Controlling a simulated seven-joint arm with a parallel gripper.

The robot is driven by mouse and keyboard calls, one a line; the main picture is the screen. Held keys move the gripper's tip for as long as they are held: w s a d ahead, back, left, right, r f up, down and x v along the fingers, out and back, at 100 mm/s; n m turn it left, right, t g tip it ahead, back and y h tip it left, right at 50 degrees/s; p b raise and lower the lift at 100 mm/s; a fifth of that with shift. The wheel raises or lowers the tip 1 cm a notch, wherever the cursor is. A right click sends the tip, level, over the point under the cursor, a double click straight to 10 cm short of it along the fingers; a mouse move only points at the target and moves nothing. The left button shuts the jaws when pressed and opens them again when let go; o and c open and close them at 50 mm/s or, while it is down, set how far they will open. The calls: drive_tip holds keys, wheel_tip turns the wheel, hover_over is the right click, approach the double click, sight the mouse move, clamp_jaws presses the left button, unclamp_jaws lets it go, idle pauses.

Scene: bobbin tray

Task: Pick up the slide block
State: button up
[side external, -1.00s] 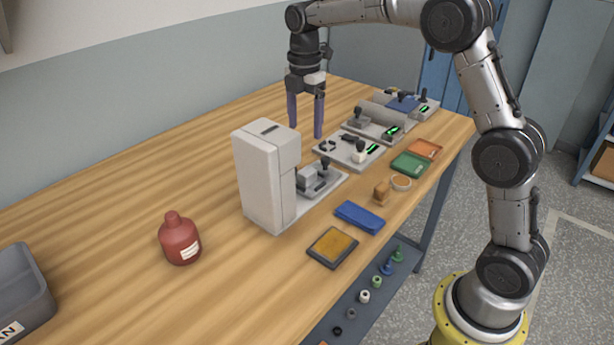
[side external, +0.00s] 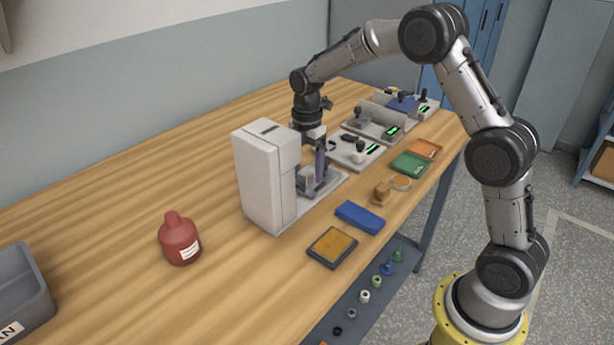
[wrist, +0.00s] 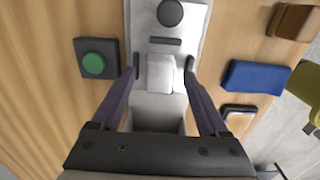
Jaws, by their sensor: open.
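The slide block is a small pale grey block on the light base of the white machine. In the wrist view the slide block (wrist: 160,74) lies between the fingertips of my gripper (wrist: 160,72), one finger on each side, with narrow gaps that look open. In the side view my gripper (side external: 315,179) points down at the machine base, beside the white tower. There the slide block (side external: 305,183) is partly covered by the purple finger and the tower. Whether the fingers touch it is not clear from that side.
The white machine tower (side external: 263,180) stands close to my gripper. A green button (wrist: 93,64) on a dark plate and a black knob (wrist: 170,12) are near.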

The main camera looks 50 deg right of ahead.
clamp_jaws()
idle(0.4)
drive_tip(key=shift+r, duration=0.1)
